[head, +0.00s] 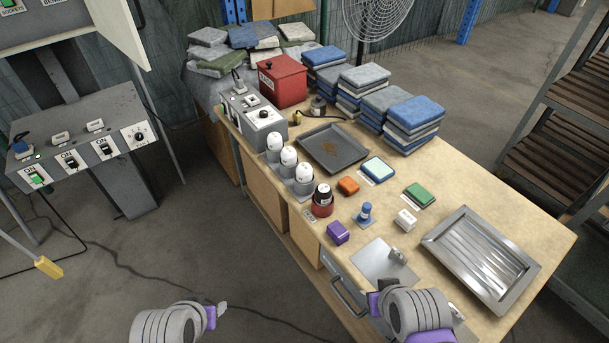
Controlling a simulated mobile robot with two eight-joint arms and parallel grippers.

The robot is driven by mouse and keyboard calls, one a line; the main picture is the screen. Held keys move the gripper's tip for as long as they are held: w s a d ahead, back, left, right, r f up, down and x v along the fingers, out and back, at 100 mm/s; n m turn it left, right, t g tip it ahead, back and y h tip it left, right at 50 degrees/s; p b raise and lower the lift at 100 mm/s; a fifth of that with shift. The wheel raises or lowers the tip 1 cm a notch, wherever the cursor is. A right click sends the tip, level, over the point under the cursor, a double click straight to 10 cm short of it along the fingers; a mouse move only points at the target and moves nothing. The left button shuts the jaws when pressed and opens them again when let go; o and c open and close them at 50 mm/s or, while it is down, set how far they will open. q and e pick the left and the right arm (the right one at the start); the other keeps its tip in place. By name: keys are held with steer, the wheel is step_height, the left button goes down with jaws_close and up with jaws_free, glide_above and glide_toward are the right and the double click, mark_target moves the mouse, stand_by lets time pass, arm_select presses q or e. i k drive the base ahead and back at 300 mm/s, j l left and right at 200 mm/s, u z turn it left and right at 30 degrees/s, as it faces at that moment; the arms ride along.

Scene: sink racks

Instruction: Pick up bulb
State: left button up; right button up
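No item is plainly recognisable as a bulb. White dome-topped pieces, which may be bulbs, stand upright in grey holders along the table's left edge: a rear one (275,141), a middle one (289,155) and a front one (304,172). A black-topped piece in a red base (322,201) stands in front of them. My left gripper (222,309) is low over the floor, left of the table and apart from everything. My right gripper (374,303) is at the table's front edge, its fingers mostly hidden. Neither gripper's opening can be made out.
A purple block (338,233), a blue piece (365,213), a white block (405,219) and sponges (378,169) lie on the table (450,190). A metal tray (480,257) is at right, a dark tray (332,148) behind. Folded cloths (415,118) are stacked at the back.

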mark_target(303, 170)
steer(key=i+j+u, duration=0.25)
steer(key=i+j, duration=0.4)
steer(key=i, duration=0.15)
